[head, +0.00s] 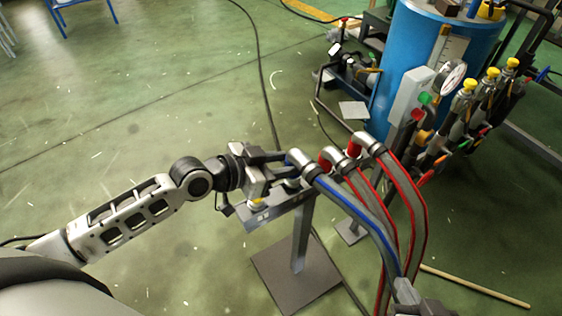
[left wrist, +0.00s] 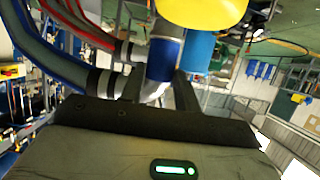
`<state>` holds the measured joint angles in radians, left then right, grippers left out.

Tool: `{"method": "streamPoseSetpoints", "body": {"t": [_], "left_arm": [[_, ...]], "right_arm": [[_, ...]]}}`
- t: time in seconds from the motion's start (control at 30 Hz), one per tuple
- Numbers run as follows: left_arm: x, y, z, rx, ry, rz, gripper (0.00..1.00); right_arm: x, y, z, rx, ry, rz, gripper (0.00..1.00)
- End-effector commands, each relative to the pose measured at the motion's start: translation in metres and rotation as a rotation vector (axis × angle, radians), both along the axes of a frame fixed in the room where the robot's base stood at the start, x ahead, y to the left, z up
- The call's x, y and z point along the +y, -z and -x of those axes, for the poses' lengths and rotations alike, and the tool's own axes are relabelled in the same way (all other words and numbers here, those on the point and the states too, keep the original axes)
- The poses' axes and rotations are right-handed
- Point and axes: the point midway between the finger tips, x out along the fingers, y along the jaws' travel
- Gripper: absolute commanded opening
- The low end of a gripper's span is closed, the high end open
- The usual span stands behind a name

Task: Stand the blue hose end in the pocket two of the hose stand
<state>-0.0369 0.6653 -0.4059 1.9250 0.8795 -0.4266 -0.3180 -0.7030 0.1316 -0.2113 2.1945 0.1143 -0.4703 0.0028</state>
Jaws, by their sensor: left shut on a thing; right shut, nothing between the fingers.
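The blue hose end (head: 301,160), a metal elbow with a blue collar, is at the fingertips of my left gripper (head: 284,168), which is shut on it. In the left wrist view, its blue collar (left wrist: 163,60) shows between the fingers. The hose stand (head: 300,236) has a grey post on a square floor plate and a top bar with a yellow mark. The hose end is over or beside the bar's far end; I cannot tell if it is in a pocket. The pockets are largely hidden.
Two red-collared hose ends (head: 331,161) (head: 364,143) are just right of the blue one, their hoses arching down close beside it. A blue tank (head: 415,60) with a gauge and valves stands behind right. A wooden stick (head: 475,287) lies on the floor. The left floor is mostly clear.

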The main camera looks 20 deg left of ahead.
Motion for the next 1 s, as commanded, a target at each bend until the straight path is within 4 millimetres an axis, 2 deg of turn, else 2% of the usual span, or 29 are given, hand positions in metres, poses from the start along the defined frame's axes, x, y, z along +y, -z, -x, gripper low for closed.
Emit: {"method": "streamPoseSetpoints", "body": {"t": [1.0], "left_arm": [[-0.0001,-0.0018,-0.0006,-0.005,-0.001,0.002,0.00]], "right_arm": [[0.0002,-0.0057,-0.0039,-0.009,0.000,0.001,0.00]]}}
